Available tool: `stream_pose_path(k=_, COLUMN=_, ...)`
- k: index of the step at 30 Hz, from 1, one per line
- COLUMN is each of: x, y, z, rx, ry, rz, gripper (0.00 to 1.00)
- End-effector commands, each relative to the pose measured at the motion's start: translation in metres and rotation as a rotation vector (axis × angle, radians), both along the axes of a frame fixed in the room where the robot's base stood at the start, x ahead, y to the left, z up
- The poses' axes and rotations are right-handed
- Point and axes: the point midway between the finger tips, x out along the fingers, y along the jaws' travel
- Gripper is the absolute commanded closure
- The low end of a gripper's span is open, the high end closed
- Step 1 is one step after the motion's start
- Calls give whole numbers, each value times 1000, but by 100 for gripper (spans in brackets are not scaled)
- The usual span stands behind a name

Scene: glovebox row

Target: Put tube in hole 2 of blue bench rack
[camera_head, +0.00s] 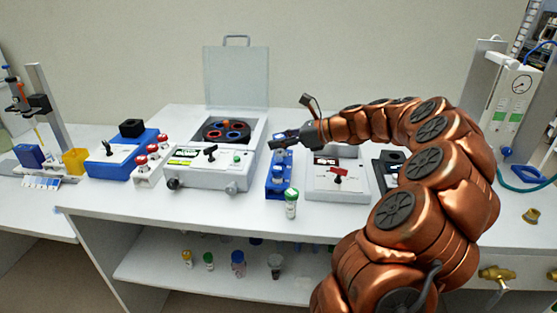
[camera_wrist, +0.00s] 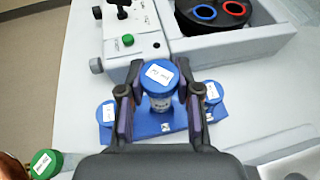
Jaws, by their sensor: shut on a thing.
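My gripper (camera_head: 280,140) is shut on a blue-capped tube (camera_wrist: 160,78) with a white label on its cap. In the wrist view the two fingers stand on either side of the cap. The blue bench rack (camera_head: 278,186) lies below the gripper in the head view, and its blue body (camera_wrist: 150,127) shows under the tube in the wrist view. Two round blue pieces with white labels show at the rack's left and right ends. The tube's lower end and the hole under it are hidden, so I cannot tell whether it is in a hole.
A green-capped tube (camera_head: 291,203) stands in front of the rack. A white centrifuge (camera_head: 210,175) with an open lid (camera_head: 236,77) is to the left. The bench front (camera_head: 200,205) is clear.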

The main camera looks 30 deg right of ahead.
Motion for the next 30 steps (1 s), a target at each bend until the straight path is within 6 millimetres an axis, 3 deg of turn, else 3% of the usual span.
stream_pose_path(k=16, x=0, y=-2, z=-54, rx=2, ry=2, rz=-4, gripper=94)
stream_pose_path(k=29, x=0, y=-1, z=-59, rx=1, ry=1, rz=-3, gripper=94)
stream_pose_path(k=30, x=0, y=-1, z=-58, rx=1, ry=1, rz=-3, gripper=63)
